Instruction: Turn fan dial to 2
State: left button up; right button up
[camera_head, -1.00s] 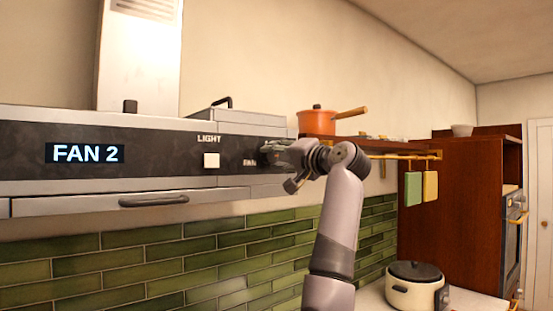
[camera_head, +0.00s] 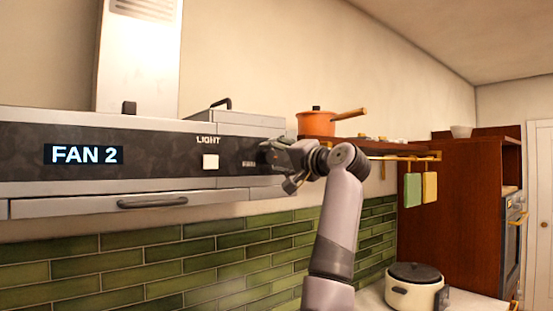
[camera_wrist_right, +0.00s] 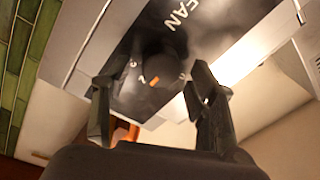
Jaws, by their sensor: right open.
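The range hood's dark front panel (camera_head: 150,152) carries a display (camera_head: 83,154) that reads "FAN 2". The fan dial (camera_wrist_right: 160,72) shows in the right wrist view as a dark round knob with an orange mark, beside the word "FAN". My right gripper (camera_head: 268,153) is at the right end of the panel in the head view and covers the dial there. In the wrist view my right gripper (camera_wrist_right: 152,100) is open, with one finger on each side of the dial. I cannot tell whether a finger touches it. My left gripper is not in view.
A white light switch (camera_head: 210,162) sits left of my right gripper. An orange pot (camera_head: 316,123) stands on the shelf behind it. Below are green wall tiles (camera_head: 130,265) and a cream cooker (camera_head: 412,290) on the counter. A hood handle (camera_head: 152,202) juts out below the panel.

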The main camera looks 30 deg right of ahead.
jog(key=s, duration=1.2)
jog(key=shift+d+f, duration=0.4)
jog(key=shift+f, duration=0.05)
